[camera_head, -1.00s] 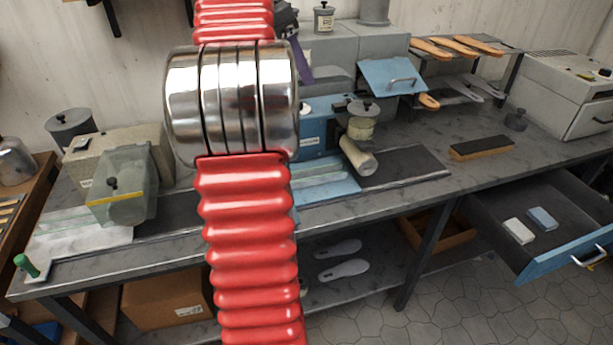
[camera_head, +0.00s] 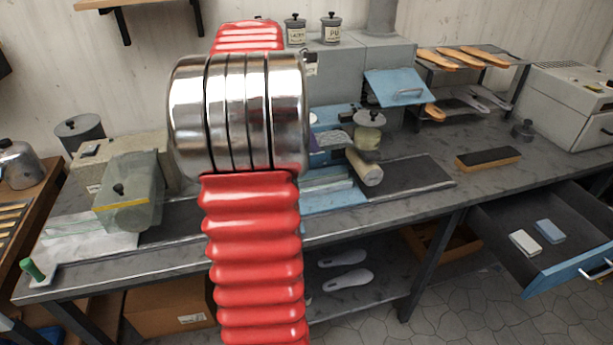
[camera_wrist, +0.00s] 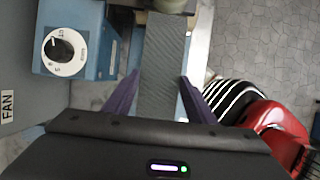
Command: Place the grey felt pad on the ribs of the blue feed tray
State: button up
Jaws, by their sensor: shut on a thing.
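The grey felt pad (camera_wrist: 165,62) is a long ribbed-looking strip between the two purple fingers of my gripper (camera_wrist: 161,80), which is shut on it. In the head view the pad (camera_head: 336,139) shows as a small grey slab beside a purple finger, above the bench near the blue machine. The blue feed tray (camera_head: 338,194) lies on the bench below it, with its ribs partly hidden by my arm. In the wrist view the pad hides most of what is under it. The pad appears held above the tray; the exact gap cannot be told.
A blue box with a dial (camera_wrist: 68,45) is near my gripper's left. A brush block (camera_head: 488,158) lies on the bench; an open drawer (camera_head: 560,262) juts out at right.

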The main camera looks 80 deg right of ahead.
notch_tip(320, 180, down, 8)
jog(key=shift+f, duration=0.25)
jog(key=shift+f, duration=2.1)
jog(key=o, duration=1.2)
jog(key=shift+f, duration=0.1)
jog(key=shift+c, duration=0.2)
jog(key=v, duration=1.2)
jog(key=shift+s, duration=0.1)
